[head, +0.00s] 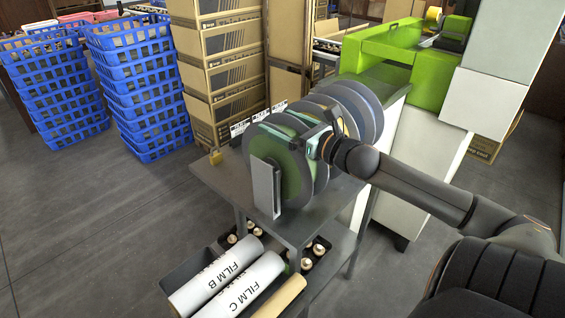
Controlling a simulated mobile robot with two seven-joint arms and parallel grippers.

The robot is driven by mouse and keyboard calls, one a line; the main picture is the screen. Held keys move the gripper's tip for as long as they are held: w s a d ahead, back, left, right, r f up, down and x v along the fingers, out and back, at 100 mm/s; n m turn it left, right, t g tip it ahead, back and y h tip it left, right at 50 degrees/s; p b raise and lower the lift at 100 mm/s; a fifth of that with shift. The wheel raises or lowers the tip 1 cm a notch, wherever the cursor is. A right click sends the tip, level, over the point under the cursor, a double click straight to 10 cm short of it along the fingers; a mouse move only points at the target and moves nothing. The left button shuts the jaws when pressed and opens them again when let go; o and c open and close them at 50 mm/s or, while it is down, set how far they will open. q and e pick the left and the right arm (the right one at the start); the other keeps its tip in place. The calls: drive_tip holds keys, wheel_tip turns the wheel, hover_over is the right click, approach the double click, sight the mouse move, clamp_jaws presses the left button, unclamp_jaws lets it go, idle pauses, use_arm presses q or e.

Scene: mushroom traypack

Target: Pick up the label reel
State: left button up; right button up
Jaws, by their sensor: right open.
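Several label reels stand on edge in a row on a small grey metal table (222,183). The front label reel (292,178) has grey side discs with a green face, and more grey reels (362,108) stand behind it. My right gripper (298,138) is open at the upper right part of the front reels, with its fingers close around them. I cannot tell whether the fingers touch a reel. The wrist hides part of the reels' right side. My left gripper is not in view.
A light grey upright plate (266,188) stands before the front reel. White film rolls (230,283) and dark trays lie on the lower shelf. Blue crates (143,85) and cardboard boxes (218,60) are stacked behind. A green and white machine (395,50) stands right. The left floor is clear.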

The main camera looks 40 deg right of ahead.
clamp_jaws()
drive_tip(key=shift+r, duration=0.15)
idle(0.9)
